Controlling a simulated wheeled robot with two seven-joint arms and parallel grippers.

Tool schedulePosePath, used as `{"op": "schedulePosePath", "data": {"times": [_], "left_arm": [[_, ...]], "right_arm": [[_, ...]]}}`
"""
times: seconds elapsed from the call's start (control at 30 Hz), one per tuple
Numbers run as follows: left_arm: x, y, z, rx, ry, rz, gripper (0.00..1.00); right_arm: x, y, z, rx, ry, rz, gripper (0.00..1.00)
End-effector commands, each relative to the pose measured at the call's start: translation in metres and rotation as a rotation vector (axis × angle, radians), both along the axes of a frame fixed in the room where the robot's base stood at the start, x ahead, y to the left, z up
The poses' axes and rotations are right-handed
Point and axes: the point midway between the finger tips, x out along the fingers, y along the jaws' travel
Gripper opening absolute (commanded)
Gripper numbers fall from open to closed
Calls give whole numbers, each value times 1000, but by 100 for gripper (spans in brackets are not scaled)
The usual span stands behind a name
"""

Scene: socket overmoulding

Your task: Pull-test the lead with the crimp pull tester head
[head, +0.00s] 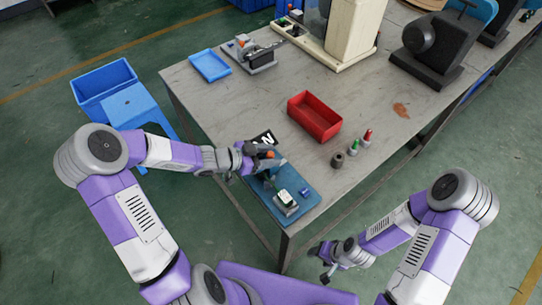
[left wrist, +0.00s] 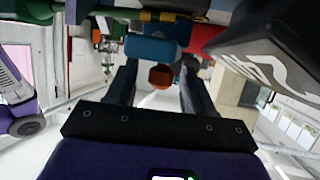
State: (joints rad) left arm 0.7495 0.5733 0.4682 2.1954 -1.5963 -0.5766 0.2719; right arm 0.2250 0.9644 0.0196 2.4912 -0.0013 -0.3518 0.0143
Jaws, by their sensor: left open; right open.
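A blue mat (head: 308,200) lies at the table's near corner. On it stands a small tester-like device (head: 285,198) with a pale green-white face, and a small blue-purple piece (head: 304,191) beside it. My left gripper (head: 268,160) is open over the mat's far end, at an orange-tipped part (head: 270,154). In the left wrist view its fingers (left wrist: 160,92) stand apart, with a round orange-red end (left wrist: 160,77) between them and a blue cylinder (left wrist: 150,47) beyond. I cannot make out the lead. My right gripper (head: 324,271) is open and empty, off the table's near side.
A black box with white marking (head: 264,139) stands right by the left gripper, and looms at upper right in the left wrist view (left wrist: 265,55). A red bin (head: 315,118), small coloured-top pieces (head: 355,146) and a blue tray (head: 210,65) stand further back.

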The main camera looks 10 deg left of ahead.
Motion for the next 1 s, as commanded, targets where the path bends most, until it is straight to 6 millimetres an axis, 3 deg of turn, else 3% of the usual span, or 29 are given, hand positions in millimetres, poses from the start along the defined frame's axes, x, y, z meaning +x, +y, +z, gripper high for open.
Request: {"op": "schedulePosePath", "data": {"times": [0.37,0.7,1.0], "left_arm": [[5,-6,-2,0,0,1,52],[5,-6,-3,0,0,1,2],[7,-5,-2,0,0,7,0]], "right_arm": [[0,0,-3,0,-1,0,61],[0,0,-3,0,-1,0,61],[0,0,-3,0,-1,0,61]]}}
